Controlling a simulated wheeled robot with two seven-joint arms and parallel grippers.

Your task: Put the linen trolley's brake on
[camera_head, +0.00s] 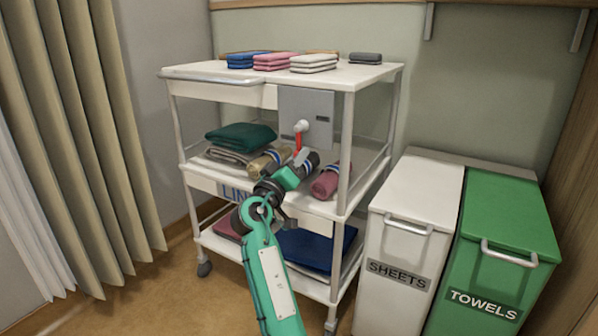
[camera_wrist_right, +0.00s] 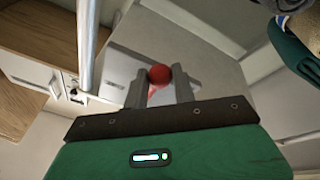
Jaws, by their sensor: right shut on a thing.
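The white linen trolley (camera_head: 355,77) stands against the wall. A grey plate (camera_head: 318,105) hangs at its front, with a white pivot (camera_head: 301,126) and a red brake lever (camera_head: 298,140) pointing down from it. My right gripper (camera_head: 302,157) reaches up to the lever's lower end. In the right wrist view my right gripper (camera_wrist_right: 160,90) is shut on the lever's round red knob (camera_wrist_right: 159,74), which sits between the two fingers. The fingers hide the lever's tip in the head view. My left gripper is not in view.
Folded cloths (camera_head: 274,61) lie on the trolley's top, with more towels (camera_head: 241,136) and rolls on the shelves close around my right arm. A white sheets bin (camera_head: 419,190) and a green towels bin (camera_head: 510,215) stand at the right. A curtain (camera_head: 85,130) hangs at the left.

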